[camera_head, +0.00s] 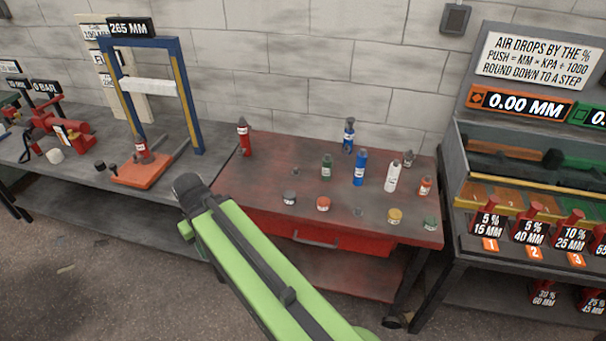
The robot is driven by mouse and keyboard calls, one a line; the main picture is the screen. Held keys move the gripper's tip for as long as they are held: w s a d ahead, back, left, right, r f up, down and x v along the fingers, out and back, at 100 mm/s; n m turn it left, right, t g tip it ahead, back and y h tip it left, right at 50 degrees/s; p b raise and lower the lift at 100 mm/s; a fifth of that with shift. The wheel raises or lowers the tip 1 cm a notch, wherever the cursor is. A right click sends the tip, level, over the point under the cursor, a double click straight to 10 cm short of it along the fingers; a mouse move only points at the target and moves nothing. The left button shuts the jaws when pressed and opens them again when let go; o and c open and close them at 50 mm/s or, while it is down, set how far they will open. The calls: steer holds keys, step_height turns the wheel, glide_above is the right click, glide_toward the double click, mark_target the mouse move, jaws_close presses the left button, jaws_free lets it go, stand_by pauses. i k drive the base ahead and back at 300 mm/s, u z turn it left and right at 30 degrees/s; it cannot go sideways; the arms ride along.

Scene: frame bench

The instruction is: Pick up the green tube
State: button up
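The green tube (326,167) stands upright on the red-topped bench (250,190), near its middle. It is dark green with a pale label and a dark cap. A blue tube (360,168) stands to its right, apart from it. My green arm reaches in from the bottom and ends at a dark joint left of the bench's front edge. No gripper fingers show, so I cannot see my gripper, and nothing is seen touching the green tube.
A blue frame press (198,110) is left; a sloped rack (465,150) is right.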

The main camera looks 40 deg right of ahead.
mark_target(327, 161)
steer(key=z, duration=0.3)
steer(key=i, duration=1)
steer(key=u, duration=0.3)
